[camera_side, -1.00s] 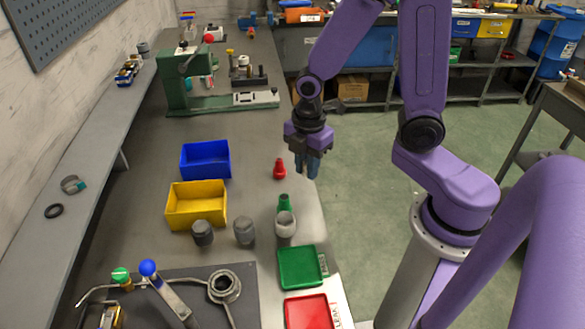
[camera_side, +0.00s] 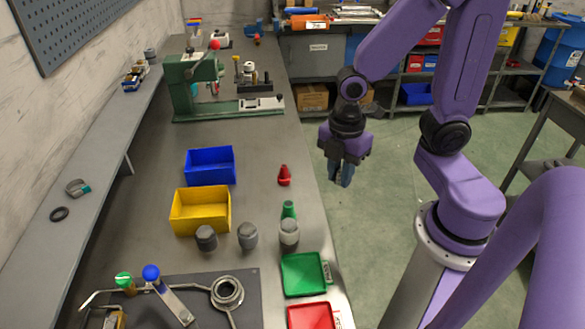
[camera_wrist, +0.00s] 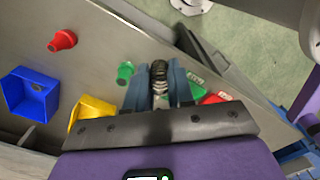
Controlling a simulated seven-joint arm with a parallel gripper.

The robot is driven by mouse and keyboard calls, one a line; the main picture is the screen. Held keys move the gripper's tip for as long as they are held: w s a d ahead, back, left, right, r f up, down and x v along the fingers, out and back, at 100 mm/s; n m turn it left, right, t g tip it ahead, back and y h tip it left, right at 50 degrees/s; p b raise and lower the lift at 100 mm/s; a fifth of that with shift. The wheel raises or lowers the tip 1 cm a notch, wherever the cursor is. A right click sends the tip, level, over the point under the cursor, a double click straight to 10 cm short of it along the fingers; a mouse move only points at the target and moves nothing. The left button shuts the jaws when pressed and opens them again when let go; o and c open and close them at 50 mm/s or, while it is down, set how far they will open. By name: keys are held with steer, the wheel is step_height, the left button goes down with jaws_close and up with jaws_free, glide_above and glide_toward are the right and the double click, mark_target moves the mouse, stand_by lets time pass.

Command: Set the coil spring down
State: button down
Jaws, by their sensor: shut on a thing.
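The coil spring (camera_wrist: 158,78) is a dark ringed coil, seen in the wrist view between the two blue-grey fingers of my gripper (camera_wrist: 158,88). The fingers are shut on it. In the side view my gripper (camera_side: 341,176) points down beyond the right edge of the bench (camera_side: 268,215), with green floor behind it. The spring cannot be made out there.
The bench holds a blue bin (camera_side: 210,168), a yellow bin (camera_side: 200,211), a red cone-shaped piece (camera_side: 284,177), a green one (camera_side: 289,209), grey cylinders (camera_side: 247,236), a green tray (camera_side: 303,275) and a red tray (camera_side: 311,317). A green press (camera_side: 190,85) stands farther back.

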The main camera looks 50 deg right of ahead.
steer(key=w+a+r, duration=0.1)
steer(key=w+a, duration=0.3)
steer(key=w, duration=0.8)
steer(key=n, duration=0.1)
glide_toward(202, 166)
steer(key=s, duration=0.1)
steer(key=s+a+f, duration=0.1)
steer(key=s, duration=0.1)
steer(key=s+a+f, duration=0.1)
steer(key=shift+s+f, duration=0.15)
steer(key=shift+s, duration=0.1)
steer(key=shift+w+f, duration=0.5)
steer(key=shift+f, duration=1.6)
steer(key=shift+f, duration=0.1)
